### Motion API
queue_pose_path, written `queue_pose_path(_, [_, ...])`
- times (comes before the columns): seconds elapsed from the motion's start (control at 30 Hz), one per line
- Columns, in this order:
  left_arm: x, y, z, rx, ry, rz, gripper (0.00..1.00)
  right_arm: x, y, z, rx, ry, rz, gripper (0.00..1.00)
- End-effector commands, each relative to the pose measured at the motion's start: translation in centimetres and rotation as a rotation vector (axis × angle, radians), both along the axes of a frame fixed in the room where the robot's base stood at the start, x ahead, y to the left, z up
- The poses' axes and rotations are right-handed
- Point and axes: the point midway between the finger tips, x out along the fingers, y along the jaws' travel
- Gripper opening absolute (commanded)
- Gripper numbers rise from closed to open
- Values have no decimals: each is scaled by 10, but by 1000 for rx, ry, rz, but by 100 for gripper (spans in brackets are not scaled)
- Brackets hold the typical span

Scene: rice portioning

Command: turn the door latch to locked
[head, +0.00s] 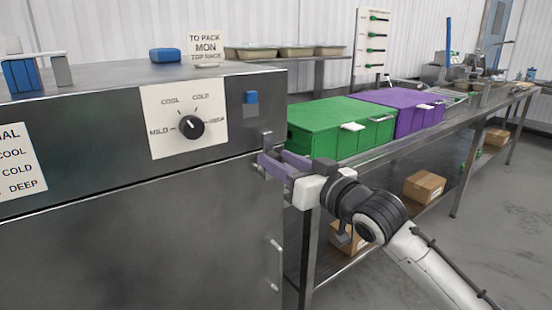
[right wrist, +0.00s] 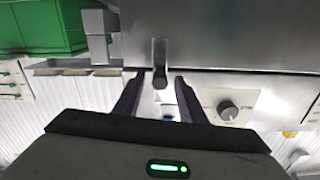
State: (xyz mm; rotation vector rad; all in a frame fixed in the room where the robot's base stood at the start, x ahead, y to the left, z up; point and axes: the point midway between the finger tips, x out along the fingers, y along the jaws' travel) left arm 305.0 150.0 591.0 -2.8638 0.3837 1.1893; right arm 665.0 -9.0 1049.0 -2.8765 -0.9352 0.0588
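The door latch is a small grey metal lever (head: 267,140) at the upper right edge of the steel cabinet front. It also shows in the right wrist view as a dark upright bar (right wrist: 160,62). My right gripper (head: 272,158) is at the latch, its two purple fingers spread apart. In the right wrist view the latch lies between the fingertips (right wrist: 159,78), with a gap on each side; I cannot tell whether either finger touches it. The cabinet door (head: 140,245) is flush with the front. My left gripper is not in view.
A dial (head: 190,127) is on the cabinet front left of the latch. A pale vertical handle (head: 277,263) is low on the door. Green (head: 330,115) and purple (head: 400,98) boxes stand on the steel bench at right. Open floor (head: 490,220) lies in front of the bench.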

Motion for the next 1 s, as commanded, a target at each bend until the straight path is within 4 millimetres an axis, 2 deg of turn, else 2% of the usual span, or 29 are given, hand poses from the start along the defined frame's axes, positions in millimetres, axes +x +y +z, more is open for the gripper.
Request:
queue_pose_path(0.2, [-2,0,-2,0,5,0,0,12,9,0,-1,-1,0,37])
queue_pose_path(0.47, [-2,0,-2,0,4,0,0,13,10,0,-1,-1,0,37])
queue_pose_path(0.7, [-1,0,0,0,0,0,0,13,10,0,1,-1,1,0])
queue_pose_path(1.0, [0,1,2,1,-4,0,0,11,12,1,4,1,6,0])
